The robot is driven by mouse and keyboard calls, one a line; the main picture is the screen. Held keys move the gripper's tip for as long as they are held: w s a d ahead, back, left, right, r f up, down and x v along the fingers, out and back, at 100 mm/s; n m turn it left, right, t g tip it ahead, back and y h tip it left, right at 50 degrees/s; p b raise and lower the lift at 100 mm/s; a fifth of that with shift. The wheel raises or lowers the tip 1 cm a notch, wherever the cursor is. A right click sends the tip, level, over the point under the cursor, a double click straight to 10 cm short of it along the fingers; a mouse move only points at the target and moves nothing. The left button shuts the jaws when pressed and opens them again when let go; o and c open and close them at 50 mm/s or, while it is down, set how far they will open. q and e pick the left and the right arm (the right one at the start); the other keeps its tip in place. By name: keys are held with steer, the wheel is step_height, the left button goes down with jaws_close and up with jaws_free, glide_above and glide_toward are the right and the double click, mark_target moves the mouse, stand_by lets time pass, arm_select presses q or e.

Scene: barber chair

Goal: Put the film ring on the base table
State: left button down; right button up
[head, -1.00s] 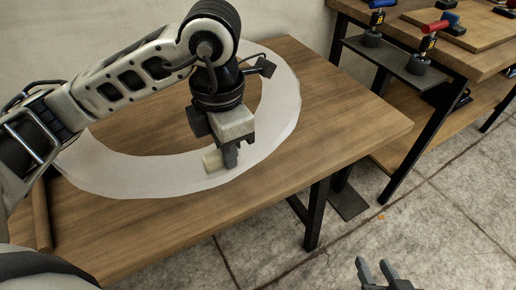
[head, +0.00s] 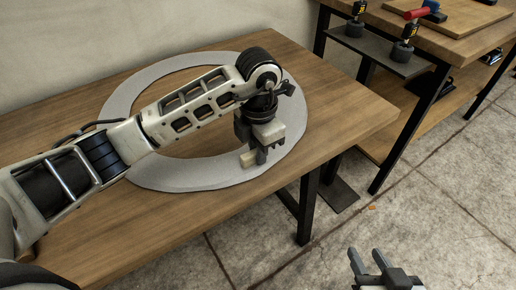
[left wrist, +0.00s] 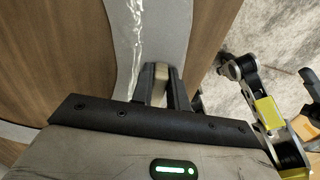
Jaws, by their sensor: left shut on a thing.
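The film ring (head: 195,178) is a large, flat grey ring over the wooden table (head: 345,115); I cannot tell if it touches the top all round. My left gripper (head: 255,160) is shut on its near right part, where a small pale tab (head: 247,158) shows by the fingers. In the left wrist view the fingers (left wrist: 160,85) close around this pale piece, and the grey band (left wrist: 150,25) runs away beyond them. My left forearm hides part of the ring. My right gripper (head: 368,260) is open and empty, over the floor at the lower right.
A second workbench (head: 455,25) stands at the upper right, with a dark side shelf (head: 380,50) carrying tools with black bases. A wall is behind the wooden table. The table's right end is bare.

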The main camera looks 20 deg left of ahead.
steer(key=shift+f, duration=0.1)
arm_select(q)
steer(key=shift+f, duration=0.2)
steer(key=c, duration=1.4)
jaws_free()
steer(key=shift+r, duration=0.1)
arm_select(e)
steer(key=shift+f, duration=0.1)
arm_select(q)
steer(key=shift+o, duration=0.2)
steer(key=shift+r, duration=0.55)
step_height(320, 180, up, 11)
steer(key=p, duration=0.1)
arm_select(e)
steer(key=shift+r, duration=0.4)
